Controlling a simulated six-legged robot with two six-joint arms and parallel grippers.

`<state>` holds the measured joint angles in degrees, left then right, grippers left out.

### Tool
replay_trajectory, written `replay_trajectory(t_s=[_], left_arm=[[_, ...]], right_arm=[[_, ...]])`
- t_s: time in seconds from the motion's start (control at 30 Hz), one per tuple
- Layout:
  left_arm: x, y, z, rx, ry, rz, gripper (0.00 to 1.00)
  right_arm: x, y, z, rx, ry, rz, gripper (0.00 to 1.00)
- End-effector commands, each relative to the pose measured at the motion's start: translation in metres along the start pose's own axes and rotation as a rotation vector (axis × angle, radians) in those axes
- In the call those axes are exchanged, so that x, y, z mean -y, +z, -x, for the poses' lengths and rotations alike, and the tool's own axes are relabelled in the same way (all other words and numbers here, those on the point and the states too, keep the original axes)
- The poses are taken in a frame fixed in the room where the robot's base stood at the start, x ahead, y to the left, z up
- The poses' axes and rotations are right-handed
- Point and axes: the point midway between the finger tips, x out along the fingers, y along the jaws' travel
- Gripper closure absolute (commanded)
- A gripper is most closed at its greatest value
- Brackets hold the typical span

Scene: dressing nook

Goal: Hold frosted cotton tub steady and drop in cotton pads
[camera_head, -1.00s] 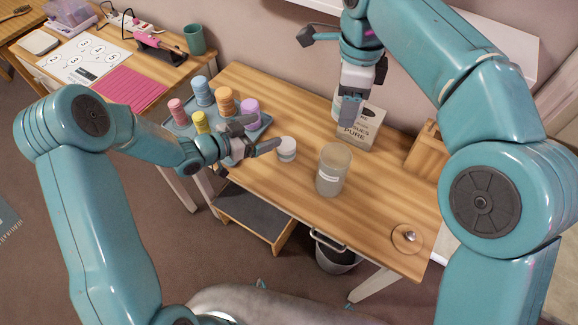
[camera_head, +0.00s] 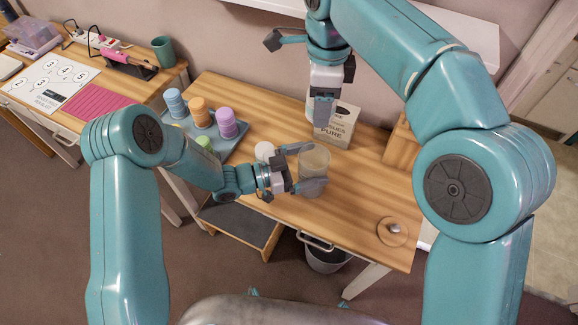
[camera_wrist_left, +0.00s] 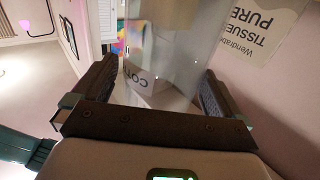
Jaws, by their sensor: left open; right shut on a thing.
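The frosted cotton tub (camera_head: 314,160) stands upright on the wooden table (camera_head: 340,215). My left gripper (camera_head: 306,168) is open, with one finger on the far side of the tub and one on the near side. In the left wrist view the tub (camera_wrist_left: 175,45), its label partly readable, is between the two open fingers; I cannot tell whether they touch it. My right gripper (camera_head: 321,112) points down above the table's back, in front of the tissue box. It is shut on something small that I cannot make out. I cannot identify loose cotton pads.
A small white jar (camera_head: 264,151) stands just left of the tub. The tissue box (camera_head: 338,127) is behind it. A grey tray (camera_head: 236,144) with several coloured stacks is at left. A round coaster (camera_head: 392,232) with a small metal thing lies at right. The front middle is clear.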

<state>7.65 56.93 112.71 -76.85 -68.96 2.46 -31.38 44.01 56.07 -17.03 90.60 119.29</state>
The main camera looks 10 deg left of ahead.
Motion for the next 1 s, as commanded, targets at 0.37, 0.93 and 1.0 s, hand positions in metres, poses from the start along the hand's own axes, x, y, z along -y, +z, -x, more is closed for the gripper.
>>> replay_trajectory(t_s=[0.37, 0.93, 1.0], left_arm=[[0.000, 0.000, -0.021, 0.000, -0.002, 0.000, 0.00], [0.000, 0.000, -0.020, 0.001, -0.002, 0.001, 0.51], [0.000, 0.000, -0.020, 0.001, -0.002, 0.001, 0.51]], right_arm=[[0.000, 0.000, 0.000, 0.000, 0.000, 0.000, 0.71], [0.000, 0.000, -0.010, -0.001, 0.002, 0.000, 0.71], [0.000, 0.000, -0.015, -0.001, 0.001, 0.000, 0.71]])
